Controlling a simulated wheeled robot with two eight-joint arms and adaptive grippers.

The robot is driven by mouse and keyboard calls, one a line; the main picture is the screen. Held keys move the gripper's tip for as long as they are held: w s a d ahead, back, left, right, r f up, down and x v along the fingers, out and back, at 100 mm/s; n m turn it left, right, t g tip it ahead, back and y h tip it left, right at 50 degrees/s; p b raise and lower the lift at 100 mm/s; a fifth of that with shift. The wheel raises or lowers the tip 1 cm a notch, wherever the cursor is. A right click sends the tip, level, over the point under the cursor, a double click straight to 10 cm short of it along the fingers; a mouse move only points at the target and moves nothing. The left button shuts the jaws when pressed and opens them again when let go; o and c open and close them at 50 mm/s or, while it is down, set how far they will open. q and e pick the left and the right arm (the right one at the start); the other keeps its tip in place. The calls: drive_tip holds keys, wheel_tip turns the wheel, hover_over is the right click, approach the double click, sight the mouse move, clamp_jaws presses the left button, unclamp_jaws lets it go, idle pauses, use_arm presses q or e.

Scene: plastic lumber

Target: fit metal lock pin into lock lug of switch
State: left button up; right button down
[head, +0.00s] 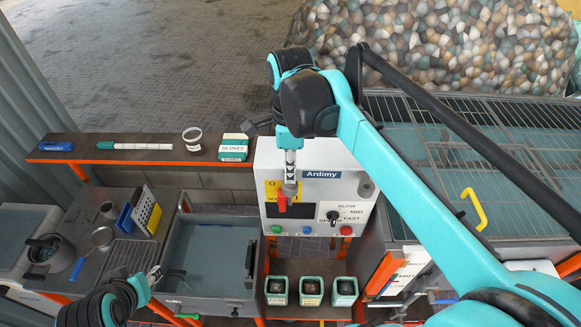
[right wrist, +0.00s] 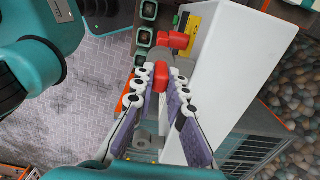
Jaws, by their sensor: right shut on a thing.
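The switch (head: 282,203) is a red handle on a yellow plate at the left of the white control box front. It also shows red in the right wrist view (right wrist: 174,40), just beyond the fingertips. My right gripper (head: 290,180) points down at the box, close beside the switch. In the right wrist view its purple-padded fingers (right wrist: 160,85) are shut on a piece with a red end and grey body, which looks like the metal lock pin (right wrist: 161,77). The lock lug is too small to make out. My left gripper (head: 157,274) is low at left, by the sink; its jaws are unclear.
The control box (head: 325,170) carries a dial, buttons and an "Ardimy" label. Green pots (head: 311,291) stand below.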

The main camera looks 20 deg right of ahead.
drive_tip(key=c, duration=1.5)
unclamp_jaws()
drive_tip(key=shift+o, duration=0.2)
wheel_tip(320, 180, up, 12)
